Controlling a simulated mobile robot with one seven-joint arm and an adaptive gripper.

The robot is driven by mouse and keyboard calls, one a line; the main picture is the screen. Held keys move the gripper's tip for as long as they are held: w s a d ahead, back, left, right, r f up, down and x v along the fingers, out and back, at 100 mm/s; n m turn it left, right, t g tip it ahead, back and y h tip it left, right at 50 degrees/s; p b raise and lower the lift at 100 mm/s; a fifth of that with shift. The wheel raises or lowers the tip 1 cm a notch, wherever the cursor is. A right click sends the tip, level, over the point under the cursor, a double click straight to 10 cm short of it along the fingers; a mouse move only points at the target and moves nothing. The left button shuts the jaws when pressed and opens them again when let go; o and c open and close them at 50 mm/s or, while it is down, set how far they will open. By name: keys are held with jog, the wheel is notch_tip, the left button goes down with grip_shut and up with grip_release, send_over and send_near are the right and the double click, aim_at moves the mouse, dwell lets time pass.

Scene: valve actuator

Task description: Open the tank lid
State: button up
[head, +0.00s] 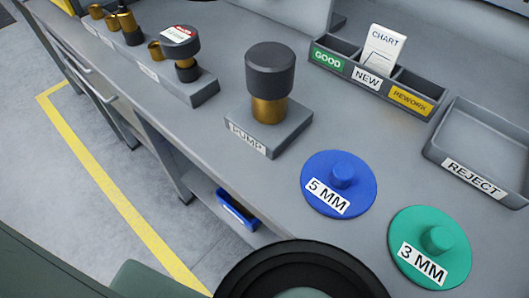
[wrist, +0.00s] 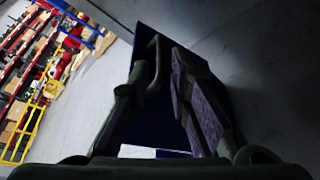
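No tank lid can be made out for certain in either view. In the wrist view my gripper (wrist: 166,55) has its two dark fingers apart, with a gap between them. A dark blue flat surface (wrist: 165,30) lies behind the fingers and is mostly in shadow. I cannot tell what it belongs to or how far it is from the fingertips. A white patch (wrist: 140,151) shows low between the fingers. My gripper does not show in the head view, where a dark round part of my arm fills the bottom middle.
The grey bench holds a PUMP block (head: 269,90), a blue 5 MM disc (head: 325,168), a green 3 MM disc (head: 412,224), a REJECT tray (head: 463,118) and a sorting box (head: 350,84). A blue bin (head: 236,211) sits below. Floor left of the yellow line (head: 120,200) is clear.

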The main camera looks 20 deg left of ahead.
jog(key=x, duration=0.6)
jog(key=shift+a+f, duration=0.1)
jog(key=shift+c, duration=0.2)
grip_shut()
dwell(0.4)
